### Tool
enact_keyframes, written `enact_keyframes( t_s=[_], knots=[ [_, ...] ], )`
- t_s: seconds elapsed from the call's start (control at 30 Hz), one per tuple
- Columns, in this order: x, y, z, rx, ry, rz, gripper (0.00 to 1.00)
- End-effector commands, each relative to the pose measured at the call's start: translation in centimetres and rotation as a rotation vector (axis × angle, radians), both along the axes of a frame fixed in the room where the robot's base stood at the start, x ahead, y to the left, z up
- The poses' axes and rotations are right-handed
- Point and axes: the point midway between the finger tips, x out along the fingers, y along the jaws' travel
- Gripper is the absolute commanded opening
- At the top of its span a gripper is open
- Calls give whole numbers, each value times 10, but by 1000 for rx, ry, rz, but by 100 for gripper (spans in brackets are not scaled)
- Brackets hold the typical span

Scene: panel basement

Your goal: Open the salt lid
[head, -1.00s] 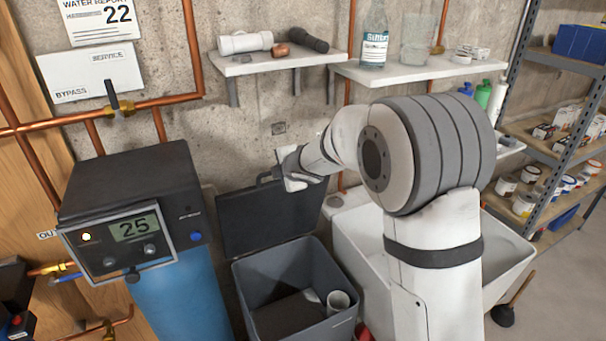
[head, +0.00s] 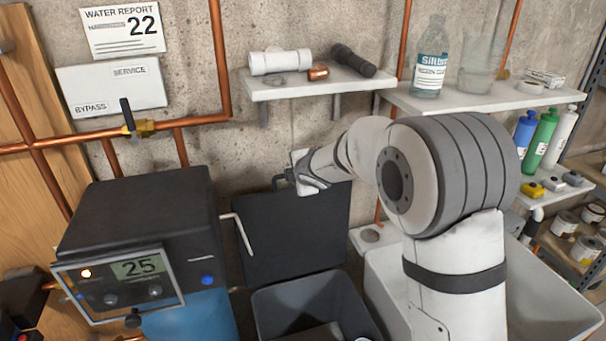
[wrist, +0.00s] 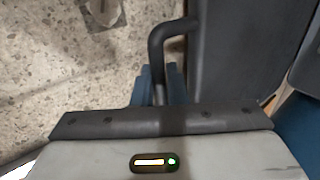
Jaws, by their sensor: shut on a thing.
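The salt lid (head: 290,240) is a flat dark grey panel. In the head view it stands raised, close to upright, behind the open grey salt bin (head: 300,300). My gripper (head: 286,182) is at the lid's top edge, shut on its dark handle (head: 277,183). The wrist view shows the bent handle (wrist: 158,40) running down between the blue finger pads (wrist: 160,82), with the lid (wrist: 232,50) beside it. The hold itself is partly hidden by the gripper body in that view.
The softener head (head: 140,220) with its lit display stands left of the lid. A white sink (head: 540,300) is at right, behind my arm. Shelves (head: 310,88) with pipe parts and bottles hang above. Copper pipes run along the concrete wall.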

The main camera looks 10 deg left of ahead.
Motion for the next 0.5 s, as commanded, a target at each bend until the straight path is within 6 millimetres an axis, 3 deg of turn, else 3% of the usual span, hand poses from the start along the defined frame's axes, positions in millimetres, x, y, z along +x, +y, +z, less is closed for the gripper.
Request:
enact_keyframes(
  t_s=[0.17, 0.2, 0.37, 0.5],
  knots=[
    [-2, 2, -4, 1, 3, 8, 0],
    [-1, 2, -4, 0, 3, 7, 16],
    [1, -3, -3, 0, 2, -2, 29],
    [2, -5, -2, 1, 1, -7, 30]
  ],
)
